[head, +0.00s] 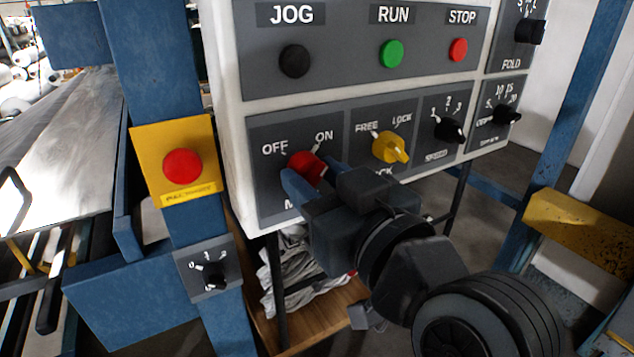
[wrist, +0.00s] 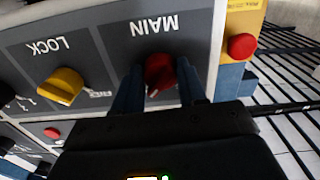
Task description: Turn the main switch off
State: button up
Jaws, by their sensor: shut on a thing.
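The main switch is a red rotary knob (head: 303,162) on the lower left of the grey control panel, under the labels OFF at left and ON at right. Its pale pointer mark appears to lean up and right, towards ON. My gripper (head: 309,177) is shut on the knob, with one blue finger on each side. In the wrist view the red knob (wrist: 158,72) sits between the two blue fingers (wrist: 158,91), below the upside-down word MAIN. The fingers and gripper body hide part of the knob and its lower label.
A yellow lock knob (head: 390,148) is close to the right of my gripper, with a black speed knob (head: 450,131) beyond it. Black, green and red buttons are above. A red emergency button (head: 183,167) on a yellow plate is at the left.

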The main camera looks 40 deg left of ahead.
jog(key=n+b, duration=0.1)
jog(key=b, duration=0.1)
jog(key=n+b, duration=0.2)
jog(key=shift+f+n+b, duration=0.3)
jog(key=shift+b, duration=0.1)
jog(key=n+b, duration=0.5)
jog(key=b, duration=0.1)
jog(key=shift+w, duration=0.1)
jog(key=n+b, duration=0.4)
jog(key=n, duration=0.1)
jog(key=shift+r, duration=0.15)
jog(key=shift+r+n+b, duration=0.15)
jog(key=shift+n+b, duration=1.35)
jog(key=shift+n, duration=0.4)
jog(key=o, duration=1)
jog(key=shift+o, duration=0.2)
jog(key=shift+r, duration=0.1)
